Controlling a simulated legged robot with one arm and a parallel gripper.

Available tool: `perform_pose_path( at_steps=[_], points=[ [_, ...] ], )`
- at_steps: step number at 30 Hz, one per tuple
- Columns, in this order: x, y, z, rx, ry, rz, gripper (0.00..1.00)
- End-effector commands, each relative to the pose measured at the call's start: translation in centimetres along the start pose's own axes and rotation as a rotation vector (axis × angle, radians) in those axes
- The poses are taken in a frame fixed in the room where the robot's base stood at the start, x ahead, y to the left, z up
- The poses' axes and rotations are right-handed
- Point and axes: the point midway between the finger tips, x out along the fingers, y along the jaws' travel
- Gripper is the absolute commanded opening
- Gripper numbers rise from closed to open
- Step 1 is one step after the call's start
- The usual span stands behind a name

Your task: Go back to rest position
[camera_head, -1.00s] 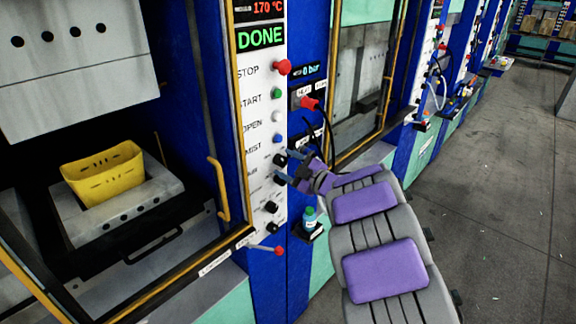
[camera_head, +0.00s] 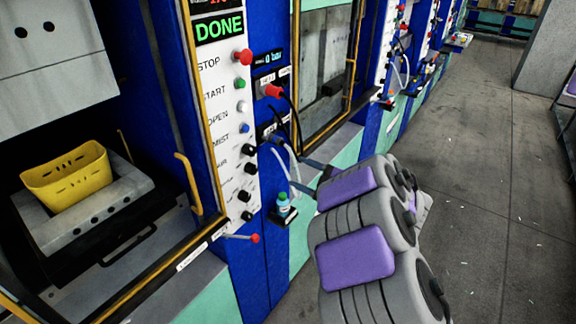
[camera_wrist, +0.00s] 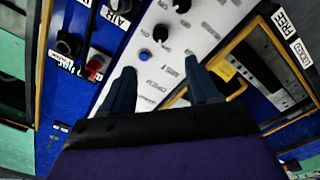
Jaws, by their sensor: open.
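My gripper shows in the wrist view (camera_wrist: 160,92) with its two dark blue fingers apart and nothing between them. The white control panel with knobs and buttons lies beyond the fingers (camera_wrist: 190,40). In the head view my grey and purple arm is folded at the right of the panel, and part of the gripper (camera_head: 318,170) shows beyond the arm, near the blue post. The rest of the gripper is hidden behind the arm.
The press at left is open, with a yellow bin-like part (camera_head: 68,178) on its lower plate. The panel (camera_head: 225,110) reads DONE. A small bottle (camera_head: 284,205) stands on a ledge under hanging hoses. A red-tipped lever (camera_head: 254,238) sticks out below.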

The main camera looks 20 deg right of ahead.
Motion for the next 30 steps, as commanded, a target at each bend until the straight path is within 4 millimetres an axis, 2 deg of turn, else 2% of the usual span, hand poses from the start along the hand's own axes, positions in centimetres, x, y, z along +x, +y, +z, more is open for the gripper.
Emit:
perform_pose_path(
  at_steps=[6,22,26,30],
  points=[
    [-1.4,0.0,0.0,0.0,-0.001,-0.001,0.6],
    [-1.4,0.1,0.0,-0.004,-0.01,0.002,0.6],
    [-1.0,1.4,0.5,-0.035,-0.091,0.026,0.6],
    [-1.1,4.3,1.7,-0.075,-0.272,0.093,0.6]
  ],
)
